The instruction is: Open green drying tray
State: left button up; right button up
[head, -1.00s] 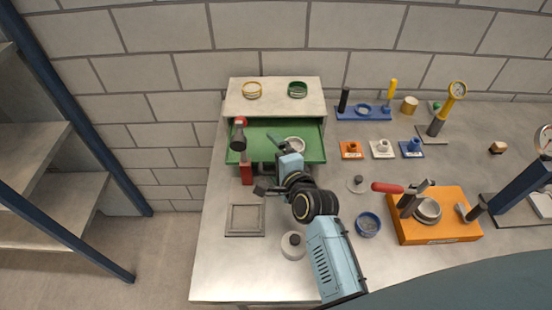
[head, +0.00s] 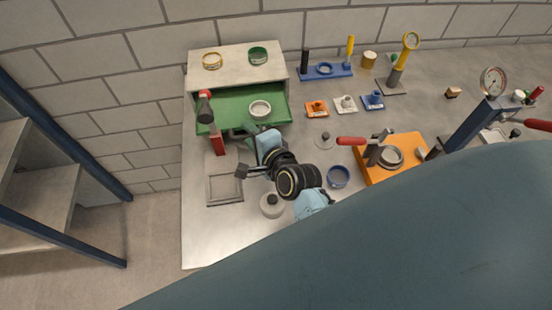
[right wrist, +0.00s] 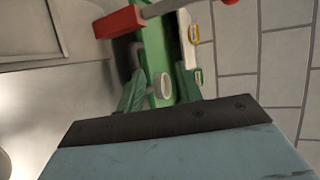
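The green drying tray (head: 236,103) is pulled out of the front of a beige cabinet (head: 236,64), with its green floor in plain view. A small white ring-shaped dish (head: 260,109) sits in it. My right gripper (head: 250,130) is at the front edge of the tray; the hand partly hides that edge. In the right wrist view its two green fingers (right wrist: 160,92) stand apart with the tray beyond them. I see nothing held between them, and cannot tell whether they touch the tray. My left gripper is not in view.
A red-handled tool with a dark head (head: 217,142) stands at the tray's left front. A square grey frame (head: 225,189) and a round weight (head: 271,205) lie nearer. A blue ring (head: 338,177) and an orange fixture (head: 392,160) are to the right. The bench's near-left part is clear.

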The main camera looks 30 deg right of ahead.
jog(key=f+p+v, duration=0.1)
jog(key=p+v, duration=0.3)
jog(key=v, duration=0.7)
jog(key=shift+s, duration=0.3)
dwell(0.3)
jog(key=shift+a+f, duration=0.15)
jog(key=shift+f, duration=0.05)
dwell(0.5)
